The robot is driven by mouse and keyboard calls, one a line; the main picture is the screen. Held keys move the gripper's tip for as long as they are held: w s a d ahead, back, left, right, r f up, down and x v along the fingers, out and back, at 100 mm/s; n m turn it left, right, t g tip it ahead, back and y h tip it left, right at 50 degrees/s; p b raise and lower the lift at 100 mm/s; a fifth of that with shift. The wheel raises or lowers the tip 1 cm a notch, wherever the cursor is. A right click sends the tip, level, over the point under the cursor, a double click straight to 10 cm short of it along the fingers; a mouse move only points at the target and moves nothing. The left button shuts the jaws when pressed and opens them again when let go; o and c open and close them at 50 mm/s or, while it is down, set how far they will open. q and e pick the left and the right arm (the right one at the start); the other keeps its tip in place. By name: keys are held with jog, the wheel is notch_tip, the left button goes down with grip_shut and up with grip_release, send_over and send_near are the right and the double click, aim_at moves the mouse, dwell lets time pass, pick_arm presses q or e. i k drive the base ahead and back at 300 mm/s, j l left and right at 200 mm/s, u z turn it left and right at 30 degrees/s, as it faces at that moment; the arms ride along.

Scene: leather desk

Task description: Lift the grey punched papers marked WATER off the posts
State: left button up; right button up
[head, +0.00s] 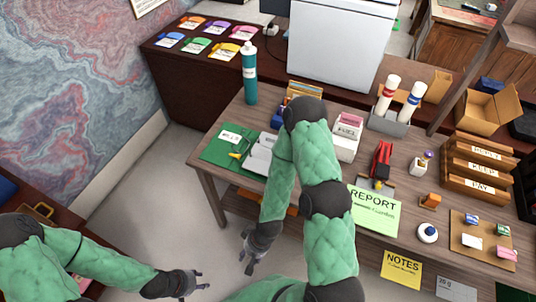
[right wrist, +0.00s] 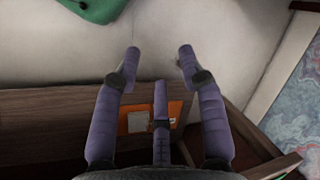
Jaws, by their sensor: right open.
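A green folder or mat (head: 218,152) with a small white label lies at the desk's left end. Pale grey-white sheets or a block (head: 258,160) sit at its right side, partly hidden behind my right arm. I cannot read WATER on them or make out the posts. My right gripper (head: 249,256) hangs open and empty in front of the desk, below its top. In the right wrist view its fingers (right wrist: 158,52) are spread with nothing between them. My left gripper (head: 196,282) is low at the bottom, away from the desk, with its fingers apart and empty.
A teal bottle (head: 250,80) stands at the desk's back left. A white box with pink cards (head: 346,138), a red stapler (head: 381,160) and a green REPORT sheet (head: 374,210) lie right of my right arm. The floor left of the desk is clear.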

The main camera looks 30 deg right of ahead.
aim_at(261, 152)
jog(key=i+j, duration=0.1)
jog(key=j, duration=0.65)
jog(key=j+z, duration=0.15)
jog(key=z, duration=0.25)
jog(key=i+j+z, duration=0.1)
jog(key=z, duration=0.35)
jog(key=j+z, duration=0.25)
jog(key=z, duration=0.15)
jog(key=i+j+z, duration=0.15)
jog(key=i+z, duration=0.35)
jog(key=k, duration=0.05)
